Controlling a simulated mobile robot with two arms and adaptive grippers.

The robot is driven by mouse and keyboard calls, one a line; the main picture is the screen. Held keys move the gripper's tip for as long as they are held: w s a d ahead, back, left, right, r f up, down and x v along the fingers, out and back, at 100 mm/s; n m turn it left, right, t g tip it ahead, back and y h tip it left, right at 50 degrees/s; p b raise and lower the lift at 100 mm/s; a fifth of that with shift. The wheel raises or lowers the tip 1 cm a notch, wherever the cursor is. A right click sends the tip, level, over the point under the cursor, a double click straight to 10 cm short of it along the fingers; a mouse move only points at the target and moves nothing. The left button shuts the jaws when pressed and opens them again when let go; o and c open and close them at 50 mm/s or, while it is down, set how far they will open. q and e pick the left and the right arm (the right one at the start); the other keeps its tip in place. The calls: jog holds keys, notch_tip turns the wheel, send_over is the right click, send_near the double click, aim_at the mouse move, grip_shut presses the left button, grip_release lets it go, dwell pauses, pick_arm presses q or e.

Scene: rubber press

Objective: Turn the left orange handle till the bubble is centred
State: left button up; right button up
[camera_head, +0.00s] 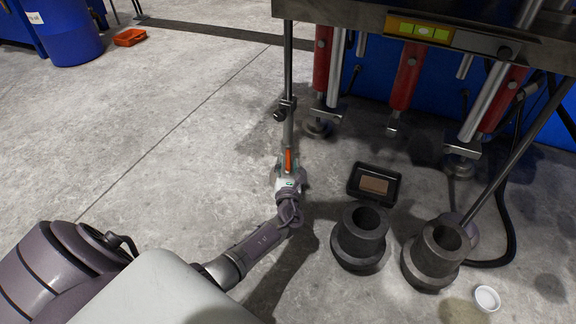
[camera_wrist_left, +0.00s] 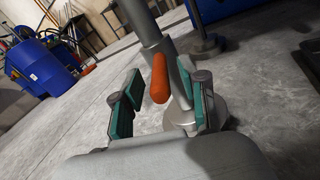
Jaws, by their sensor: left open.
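The left orange handle (camera_head: 289,160) stands by the lower end of a grey vertical post (camera_head: 288,70) at the press's left corner. In the left wrist view the handle (camera_wrist_left: 160,78) hangs upright between my open fingers, with room on both sides. My left gripper (camera_wrist_left: 161,105) has its two green pads apart; I cannot see either pad touching the handle. In the head view my left gripper (camera_head: 288,172) is at the foot of the post, and its wrist hides part of it. My right gripper does not show.
A black tray (camera_head: 353,190) with a brown block lies right of the post. Two dark flanged cylinders (camera_head: 335,250) (camera_head: 410,275) and a white round dish (camera_head: 487,298) stand on the floor nearby. The press frame (camera_head: 350,22) overhangs from above.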

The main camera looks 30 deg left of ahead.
pick_arm(q)
notch_tip(320, 180, up, 10)
dwell(0.7)
dwell(0.4)
